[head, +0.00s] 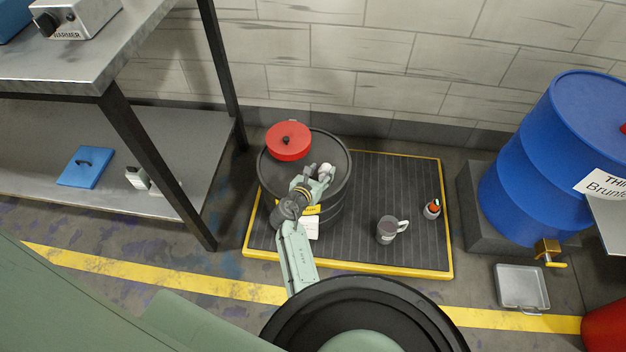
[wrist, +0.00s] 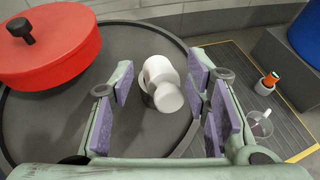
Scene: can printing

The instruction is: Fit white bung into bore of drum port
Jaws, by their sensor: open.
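The white bung (wrist: 169,98) shows in the wrist view as a rounded white piece with a wider white part (wrist: 159,70) directly behind it. I cannot tell whether that part belongs to the bung or to the drum port, and no open bore shows. Both are over the dark drum top (wrist: 95,135). My gripper (wrist: 161,84) is open, with its purple pads to the left and right of the white pieces and gaps visible. In the head view my gripper (head: 317,181) is over the right part of the drum (head: 335,148), with a white piece (head: 326,168) at its tip.
A red lidded pan (head: 288,141) sits on the drum top at the far left. The drum stands on a yellow-edged mat (head: 372,175). A mug (head: 387,230) and an orange-topped bottle (head: 432,209) stand to the right. A metal shelf (head: 75,150) is at left.

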